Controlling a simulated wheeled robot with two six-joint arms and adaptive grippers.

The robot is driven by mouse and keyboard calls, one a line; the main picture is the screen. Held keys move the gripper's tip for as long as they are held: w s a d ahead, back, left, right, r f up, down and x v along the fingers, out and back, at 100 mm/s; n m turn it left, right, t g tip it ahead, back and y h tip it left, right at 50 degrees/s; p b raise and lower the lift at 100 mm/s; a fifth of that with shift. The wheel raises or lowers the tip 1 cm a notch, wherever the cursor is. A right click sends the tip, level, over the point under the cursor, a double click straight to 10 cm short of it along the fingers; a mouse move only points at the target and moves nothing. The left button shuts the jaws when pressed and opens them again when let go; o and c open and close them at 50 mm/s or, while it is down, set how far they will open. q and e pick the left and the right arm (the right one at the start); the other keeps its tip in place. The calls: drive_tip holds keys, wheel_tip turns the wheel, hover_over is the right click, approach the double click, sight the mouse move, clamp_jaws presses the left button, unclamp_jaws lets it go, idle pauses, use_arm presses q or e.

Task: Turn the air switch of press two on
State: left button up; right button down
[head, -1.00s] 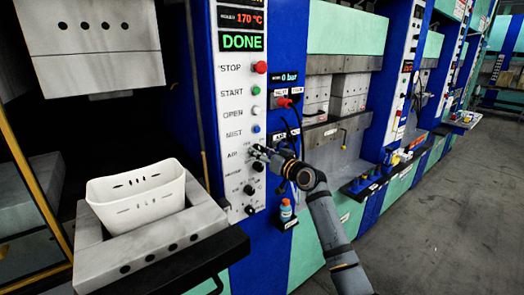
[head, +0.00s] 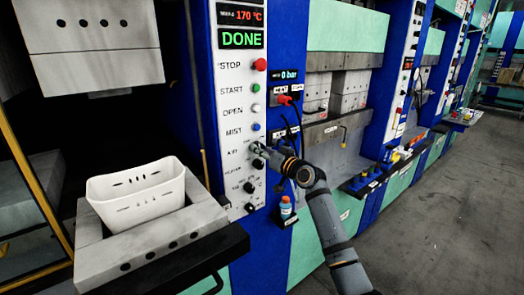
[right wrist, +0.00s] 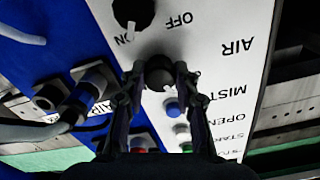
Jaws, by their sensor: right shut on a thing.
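The air switch is a round dark knob (right wrist: 160,74) by the AIR label in the right wrist view, which shows the panel upside down. My right gripper (right wrist: 160,78) has one finger on each side of this knob and is shut on it. A small pale mark shows on the knob's edge. In the head view my right gripper (head: 260,149) is at the AIR row of the white control panel (head: 233,110), and its fingers largely hide the knob. My left gripper is not in view. No press number can be read.
Another dark knob (right wrist: 133,12) with ON and OFF marks sits close by. Blue, white and other buttons lie along the MIST, OPEN and START rows. Hose fittings (right wrist: 80,95) stick out beside the panel. A pressure display (head: 289,75) reads 0 bar. A white basket (head: 140,195) sits in the press at left.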

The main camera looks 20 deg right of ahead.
drive_tip(key=m+p, duration=0.6)
drive_tip(key=m, duration=0.5)
drive_tip(key=shift+a+r, duration=0.1)
drive_tip(key=shift+m, duration=0.3)
idle(0.4)
drive_tip(key=c, duration=1)
unclamp_jaws()
drive_tip(key=shift+s, duration=0.15)
drive_tip(key=v, duration=1.1)
drive_tip(key=shift+s, duration=0.4)
